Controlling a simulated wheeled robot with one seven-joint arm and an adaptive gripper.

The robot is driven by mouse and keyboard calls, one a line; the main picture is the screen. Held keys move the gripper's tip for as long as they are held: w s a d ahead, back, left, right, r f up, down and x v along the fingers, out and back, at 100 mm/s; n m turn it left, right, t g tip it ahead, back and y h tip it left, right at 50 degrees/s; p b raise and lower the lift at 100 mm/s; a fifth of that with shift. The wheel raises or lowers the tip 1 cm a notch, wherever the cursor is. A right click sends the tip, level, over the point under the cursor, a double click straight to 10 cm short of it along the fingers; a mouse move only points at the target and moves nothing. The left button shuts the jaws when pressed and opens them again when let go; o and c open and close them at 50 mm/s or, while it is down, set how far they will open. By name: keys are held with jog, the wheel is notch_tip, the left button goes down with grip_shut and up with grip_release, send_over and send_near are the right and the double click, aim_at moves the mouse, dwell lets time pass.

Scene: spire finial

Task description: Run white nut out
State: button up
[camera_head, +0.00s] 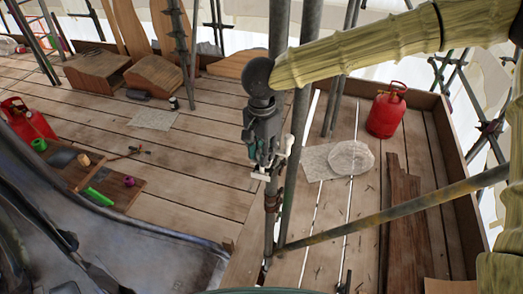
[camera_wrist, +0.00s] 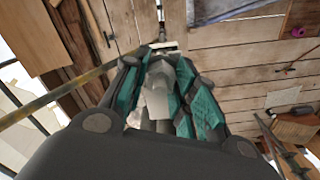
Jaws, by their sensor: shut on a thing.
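My gripper (camera_head: 266,168) points down beside an upright scaffold pole, left of the middle in the head view. Its jaws are shut on the white nut (camera_head: 260,176), a small pale piece at the fingertips. In the wrist view the gripper (camera_wrist: 158,62) has teal-sided fingers, and the white nut (camera_wrist: 165,46) shows as a pale strip at their tips. A rusty brown coupler (camera_head: 273,201) sits on the pole just below the fingertips. The nut's thread and far side are hidden by the fingers.
Upright poles (camera_head: 298,130) stand close to the gripper's right, and a slanting pole (camera_head: 400,217) crosses below. A red gas bottle (camera_head: 387,110) stands at the right. Another red container (camera_head: 27,120) and a tool board (camera_head: 85,178) are at the left. Plank floor between is mostly clear.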

jog(key=shift+n, duration=1.1)
jog(key=shift+r, duration=0.1)
jog(key=o, duration=1)
notch_tip(320, 180, up, 12)
jog(key=shift+f, duration=0.1)
jog(key=shift+d, duration=0.1)
